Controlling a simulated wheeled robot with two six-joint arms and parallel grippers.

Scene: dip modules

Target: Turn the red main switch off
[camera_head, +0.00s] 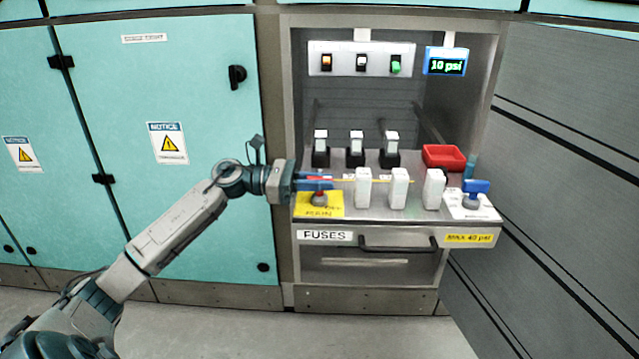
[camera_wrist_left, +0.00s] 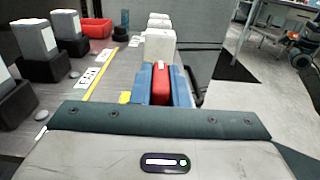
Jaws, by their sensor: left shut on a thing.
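The red main switch (camera_head: 319,179) stands on a yellow label plate (camera_head: 308,209) at the left front of the metal shelf. In the head view its handle is mostly hidden by my blue fingers. My left gripper (camera_head: 317,184) reaches in from the left and is shut on the red handle. In the left wrist view the red handle (camera_wrist_left: 161,84) sits between the two blue fingers (camera_wrist_left: 161,90), with one on each side. My right gripper is not in view.
White upright blocks (camera_head: 398,188) stand in a row just right of the switch. Black sockets with white-topped modules (camera_head: 356,147) stand behind. A red tray (camera_head: 444,156) and a blue valve handle (camera_head: 477,187) are at the right. A drawer handle (camera_head: 397,244) is below.

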